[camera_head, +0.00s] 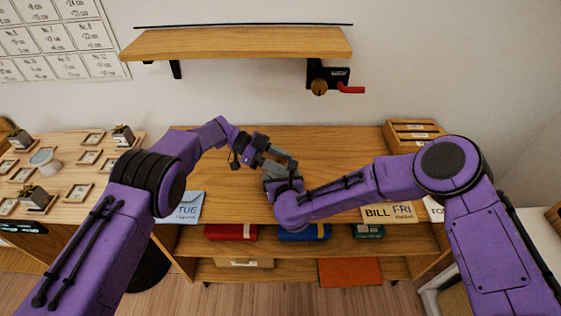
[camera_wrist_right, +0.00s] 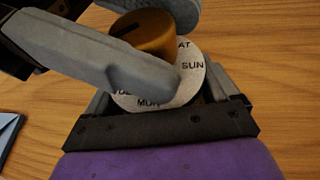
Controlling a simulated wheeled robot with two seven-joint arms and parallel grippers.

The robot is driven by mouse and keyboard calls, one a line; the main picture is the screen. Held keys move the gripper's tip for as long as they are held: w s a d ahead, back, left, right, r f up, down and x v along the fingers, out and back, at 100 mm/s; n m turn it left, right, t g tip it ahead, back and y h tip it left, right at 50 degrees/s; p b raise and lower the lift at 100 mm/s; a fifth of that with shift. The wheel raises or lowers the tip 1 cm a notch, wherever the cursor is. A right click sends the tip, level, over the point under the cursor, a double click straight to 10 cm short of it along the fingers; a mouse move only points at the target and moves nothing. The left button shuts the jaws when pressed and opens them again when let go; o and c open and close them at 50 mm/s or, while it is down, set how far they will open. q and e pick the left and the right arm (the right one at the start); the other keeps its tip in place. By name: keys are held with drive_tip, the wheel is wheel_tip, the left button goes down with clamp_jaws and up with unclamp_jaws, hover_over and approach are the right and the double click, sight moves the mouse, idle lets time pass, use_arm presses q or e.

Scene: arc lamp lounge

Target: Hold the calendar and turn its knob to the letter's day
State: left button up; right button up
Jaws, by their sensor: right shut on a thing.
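The calendar's orange-brown knob (camera_wrist_right: 143,30) has a dark line on top. It sits on a pale round dial (camera_wrist_right: 190,88) reading "AT", "SUN", "MON" and a partly covered word. My right gripper (camera_wrist_right: 160,105) is shut on the calendar's base below the dial. My left gripper (camera_head: 275,159) reaches in from the left, its two grey fingers spread on either side of the knob; its near finger covers part of the dial. In the head view the grippers mostly hide the calendar. A blue envelope (camera_head: 188,207) reads "TUE"; a tan one (camera_head: 389,213) reads "BILL FRI".
The wooden desk (camera_head: 330,145) is clear behind the grippers. A tray stack (camera_head: 412,132) stands at its back right. A wall shelf (camera_head: 240,43) hangs above, with a black bracket and red handle (camera_head: 350,89). Potted plants (camera_head: 122,135) and small frames stand on the left table.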

idle(0.4)
use_arm(q)
drive_tip(key=o, duration=1)
drive_tip(key=shift+s, duration=0.1)
drive_tip(key=v, duration=0.8)
drive_tip(key=shift+r, duration=0.1)
